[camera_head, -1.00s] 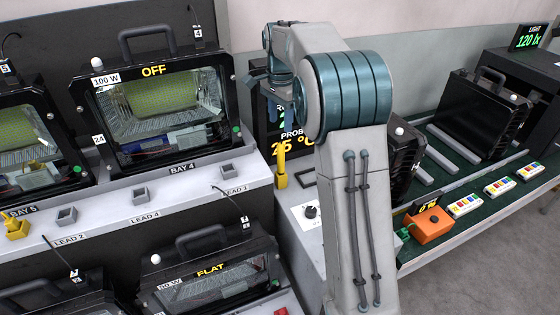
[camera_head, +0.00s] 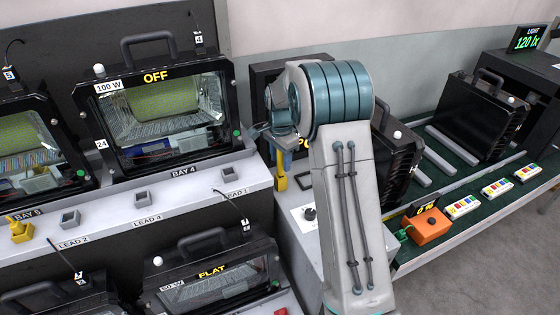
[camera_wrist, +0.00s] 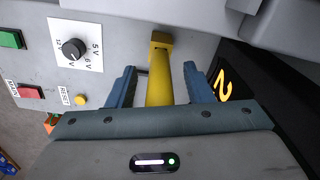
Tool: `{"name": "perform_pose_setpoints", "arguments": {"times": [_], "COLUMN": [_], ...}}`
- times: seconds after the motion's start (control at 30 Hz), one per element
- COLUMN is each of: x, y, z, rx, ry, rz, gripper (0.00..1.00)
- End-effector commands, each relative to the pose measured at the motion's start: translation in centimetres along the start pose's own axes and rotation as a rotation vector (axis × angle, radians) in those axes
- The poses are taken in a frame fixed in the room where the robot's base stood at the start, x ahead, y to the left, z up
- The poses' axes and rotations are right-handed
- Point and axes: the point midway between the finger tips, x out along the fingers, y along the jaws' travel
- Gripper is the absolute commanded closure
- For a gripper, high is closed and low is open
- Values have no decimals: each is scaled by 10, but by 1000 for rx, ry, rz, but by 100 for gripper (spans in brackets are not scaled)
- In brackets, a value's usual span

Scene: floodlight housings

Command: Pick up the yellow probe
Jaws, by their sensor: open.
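The yellow probe (camera_wrist: 160,80) stands on the grey bench in a small yellow base. In the wrist view it lies between the two blue fingers of my gripper (camera_wrist: 160,88), with a gap on each side. My gripper is open around it, and I see no contact. In the head view only the lower part of the probe (camera_head: 281,176) shows, below my gripper (camera_head: 283,143); my wrist hides its upper part.
A control panel with a black knob (camera_wrist: 73,49), a green button (camera_wrist: 10,40) and a red button (camera_wrist: 30,91) lies left of the probe in the wrist view. A dark display box (camera_wrist: 240,90) stands close on the right. A floodlight housing (camera_head: 165,110) marked OFF is left of my arm.

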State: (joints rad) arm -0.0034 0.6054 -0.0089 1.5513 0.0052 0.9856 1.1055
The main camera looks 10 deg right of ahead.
Motion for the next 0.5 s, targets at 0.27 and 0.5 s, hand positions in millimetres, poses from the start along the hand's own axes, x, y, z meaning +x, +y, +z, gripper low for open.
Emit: {"name": "perform_pose_setpoints", "arguments": {"times": [0.27,0.5], "x": [5,4], "y": [0,0], "z": [0,0], "rx": [0,0], "ry": [1,1], "rz": [-1,-1], "gripper": [53,100]}}
